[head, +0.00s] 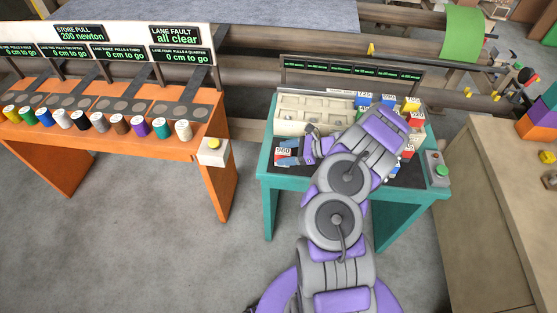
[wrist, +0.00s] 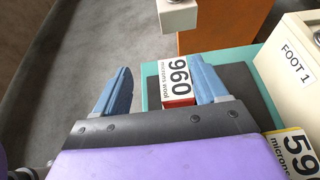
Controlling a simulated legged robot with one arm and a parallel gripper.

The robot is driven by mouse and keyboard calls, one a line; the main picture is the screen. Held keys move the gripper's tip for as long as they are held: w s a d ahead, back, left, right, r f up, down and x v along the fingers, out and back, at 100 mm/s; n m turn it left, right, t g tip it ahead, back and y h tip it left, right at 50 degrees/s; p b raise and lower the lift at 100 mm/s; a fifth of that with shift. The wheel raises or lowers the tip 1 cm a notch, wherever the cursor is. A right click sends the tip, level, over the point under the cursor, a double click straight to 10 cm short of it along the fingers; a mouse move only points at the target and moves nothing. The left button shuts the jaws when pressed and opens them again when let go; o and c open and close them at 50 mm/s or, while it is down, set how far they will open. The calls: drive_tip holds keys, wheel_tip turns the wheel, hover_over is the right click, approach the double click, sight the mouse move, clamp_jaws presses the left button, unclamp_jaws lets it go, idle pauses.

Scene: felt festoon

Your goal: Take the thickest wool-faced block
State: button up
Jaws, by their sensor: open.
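A red block (wrist: 178,102) has a white face reading "960 microns wool" and sits on the dark mat near the teal table's edge. In the head view the 960 block (head: 283,152) is at the table's left front corner. My gripper (wrist: 160,66) is open, its two blue fingers spread. In the wrist view the block shows between them, close beside the right finger; I cannot tell whether they touch. A yellow-edged block (wrist: 292,152) reading "59" and a cut-off digit is at lower right. Several other labelled blocks (head: 411,104) stand at the table's back right, partly hidden by my arm.
A cream unit (head: 310,112) labelled "FOOT 1" in the wrist view stands behind the mat. A box with a green button (head: 440,170) is at the teal table's right. The orange bench (head: 222,165) with several spools stands left, across a floor gap.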

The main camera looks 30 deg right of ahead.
sight(282, 152)
drive_tip(key=shift+w+d+f+b, duration=0.2)
drive_tip(key=shift+w+f+b, duration=0.4)
drive_tip(key=shift+w+f, duration=0.5)
drive_tip(key=shift+w+a+f, duration=0.15)
drive_tip(key=shift+w+a+r, duration=0.1)
drive_tip(key=shift+a, duration=0.65)
drive_tip(key=shift+w+a+r, duration=0.1)
drive_tip(key=shift+a, duration=0.6)
drive_tip(key=shift+c, duration=0.2)
drive_tip(key=shift+d, duration=0.15)
drive_tip(key=c, duration=0.3)
drive_tip(key=shift+s+d+f, duration=0.1)
drive_tip(key=shift+d+f, duration=0.05)
drive_tip(key=shift+d, duration=0.7)
drive_tip(key=c, duration=0.5)
drive_tip(key=shift+a, duration=0.2)
drive_tip(key=shift+c, duration=1.3)
drive_tip(key=shift+a, duration=0.45)
drive_tip(key=shift+c, duration=0.2)
drive_tip(key=shift+r, duration=0.2)
